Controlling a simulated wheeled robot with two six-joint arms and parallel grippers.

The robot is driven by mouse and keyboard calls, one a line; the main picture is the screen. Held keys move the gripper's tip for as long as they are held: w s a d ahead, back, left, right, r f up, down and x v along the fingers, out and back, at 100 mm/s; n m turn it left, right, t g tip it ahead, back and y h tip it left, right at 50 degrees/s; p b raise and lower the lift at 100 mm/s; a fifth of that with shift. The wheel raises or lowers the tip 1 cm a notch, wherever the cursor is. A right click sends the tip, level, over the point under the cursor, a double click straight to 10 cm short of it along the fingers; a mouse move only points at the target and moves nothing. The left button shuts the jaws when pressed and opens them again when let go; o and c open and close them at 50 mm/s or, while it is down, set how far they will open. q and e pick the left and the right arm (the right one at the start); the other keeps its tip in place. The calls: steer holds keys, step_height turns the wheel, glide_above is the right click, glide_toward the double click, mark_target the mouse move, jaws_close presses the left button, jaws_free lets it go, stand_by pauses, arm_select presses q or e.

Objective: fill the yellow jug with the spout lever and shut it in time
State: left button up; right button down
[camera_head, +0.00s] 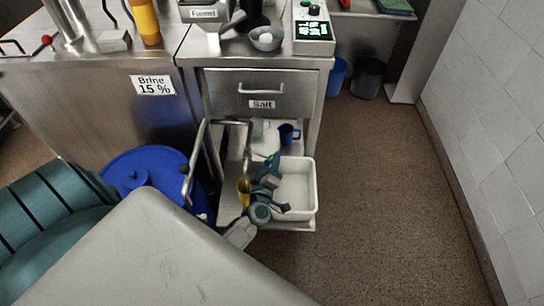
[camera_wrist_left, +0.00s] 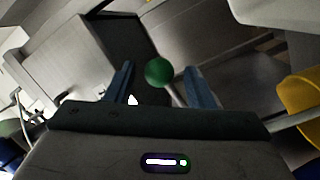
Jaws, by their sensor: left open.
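The yellow jug (camera_head: 243,191) stands on the low shelf under the salt drawer, partly hidden by my left arm. Part of it also shows at the right edge of the left wrist view (camera_wrist_left: 301,98). A green ball knob (camera_wrist_left: 158,71) on a thin stem, seemingly the spout lever, sits between the two spread fingers of my left gripper (camera_wrist_left: 162,86). The fingers are apart from the ball in the picture. In the head view my left gripper (camera_head: 270,168) is small, low by the shelf. The spout's mouth and the jug's inside cannot be made out. My right gripper is not in view.
A white tub (camera_head: 298,190) is right of the jug, with a blue mug (camera_head: 288,134) behind it. A bent steel rail (camera_head: 197,150) and a blue drum lid (camera_head: 140,172) are on the left. The salt drawer (camera_head: 262,104) is above. Floor at right is clear.

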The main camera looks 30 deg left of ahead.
arm_select(q)
steer(key=v, duration=0.9)
steer(key=shift+b, duration=0.45)
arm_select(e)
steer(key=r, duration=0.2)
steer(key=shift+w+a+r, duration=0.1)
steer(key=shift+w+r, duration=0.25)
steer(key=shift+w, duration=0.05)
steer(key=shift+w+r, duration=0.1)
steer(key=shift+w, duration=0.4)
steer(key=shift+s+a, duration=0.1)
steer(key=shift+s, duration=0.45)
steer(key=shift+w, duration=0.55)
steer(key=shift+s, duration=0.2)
